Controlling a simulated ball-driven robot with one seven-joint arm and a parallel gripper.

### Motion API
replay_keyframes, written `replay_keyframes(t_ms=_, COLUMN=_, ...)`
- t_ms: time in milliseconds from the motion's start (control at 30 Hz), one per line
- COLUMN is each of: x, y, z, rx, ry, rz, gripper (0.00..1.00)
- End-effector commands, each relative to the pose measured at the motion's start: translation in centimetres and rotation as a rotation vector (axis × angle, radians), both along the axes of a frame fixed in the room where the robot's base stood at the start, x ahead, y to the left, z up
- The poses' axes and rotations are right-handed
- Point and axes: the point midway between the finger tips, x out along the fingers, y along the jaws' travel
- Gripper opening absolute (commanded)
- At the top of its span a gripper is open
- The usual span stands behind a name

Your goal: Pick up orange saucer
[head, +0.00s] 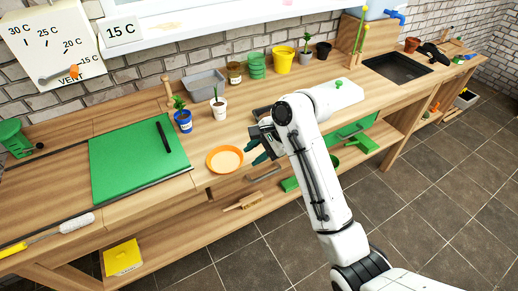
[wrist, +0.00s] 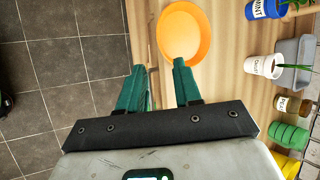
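The orange saucer (head: 225,159) is a round, shallow dish lying flat on the wooden bench near its front edge, right of the green mat. In the wrist view the saucer (wrist: 181,30) is at the top, just beyond the fingertips. My gripper (head: 257,152) is to the right of the saucer in the head view, with its green fingers pointing towards it. In the wrist view my gripper (wrist: 159,66) is open and empty. The right finger's tip overlaps the saucer's lower edge in the picture; I cannot tell whether they touch.
A green mat (head: 120,165) with a black pen-like object lies at left. Behind the saucer stand a white pot (head: 219,110), a blue pot (head: 183,122) and a grey tray (head: 205,85). The bench (head: 95,213) ends just in front of the saucer, above tiled floor.

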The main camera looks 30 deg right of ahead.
Motion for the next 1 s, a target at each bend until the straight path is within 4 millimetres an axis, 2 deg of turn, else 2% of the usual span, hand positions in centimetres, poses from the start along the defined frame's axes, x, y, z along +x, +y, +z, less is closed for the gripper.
replay_keyframes(t_ms=300, x=2.0, y=2.3, z=-4.6, rx=-0.001, ry=0.004, rz=0.001, gripper=0.34)
replay_keyframes(t_ms=500, x=3.0, y=3.3, z=-6.6, rx=-0.002, ry=0.003, rz=0.001, gripper=0.34)
replay_keyframes(t_ms=700, x=3.5, y=3.8, z=-7.5, rx=-0.001, ry=0.001, rz=0.000, gripper=0.34)
replay_keyframes(t_ms=1000, x=3.5, y=3.8, z=-7.5, rx=-0.001, ry=0.000, rz=0.000, gripper=0.33)
